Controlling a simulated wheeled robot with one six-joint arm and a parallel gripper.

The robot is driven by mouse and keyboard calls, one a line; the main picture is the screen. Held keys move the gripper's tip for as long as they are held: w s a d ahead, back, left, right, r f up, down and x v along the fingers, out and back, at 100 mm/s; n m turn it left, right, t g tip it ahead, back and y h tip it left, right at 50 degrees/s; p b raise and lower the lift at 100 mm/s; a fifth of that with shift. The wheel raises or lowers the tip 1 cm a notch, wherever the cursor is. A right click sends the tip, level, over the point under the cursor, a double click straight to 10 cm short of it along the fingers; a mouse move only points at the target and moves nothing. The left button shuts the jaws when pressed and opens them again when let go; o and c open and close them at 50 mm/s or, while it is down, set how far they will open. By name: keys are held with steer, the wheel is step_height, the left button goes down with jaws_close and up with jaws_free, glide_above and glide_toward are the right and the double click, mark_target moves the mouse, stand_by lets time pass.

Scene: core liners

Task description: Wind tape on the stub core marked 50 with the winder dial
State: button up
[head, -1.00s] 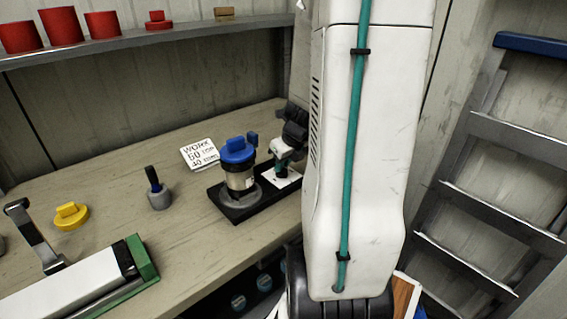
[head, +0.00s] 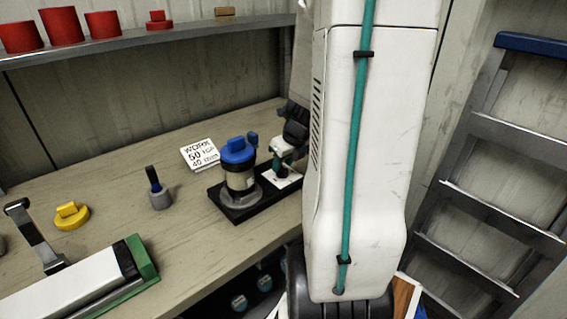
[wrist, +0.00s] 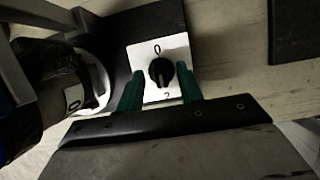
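The winder (head: 238,206) is a black base on the bench. A core (head: 240,181) with a light middle band and a blue cap (head: 238,150) stands on its grey round seat. In the wrist view a dark core (wrist: 48,85) at the left shows part of a label reading 0. The winder dial (wrist: 160,72) is a black knob on a white plate marked 0 above and 2 below; its exact setting is unclear. My gripper (wrist: 159,76) has its green fingers apart, one on each side of the dial, with visible gaps. It also shows small over the plate in the head view (head: 283,158).
A card (head: 200,155) reading WORK 50 TOP and 40 lies behind the winder. A grey holder (head: 160,199), a yellow piece (head: 71,215) and a green-ended white roller device (head: 85,290) stand left. Red cups (head: 62,26) sit on the shelf. A ladder (head: 510,140) leans right.

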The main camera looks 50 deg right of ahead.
steer(key=v, duration=0.7)
stand_by(0.5)
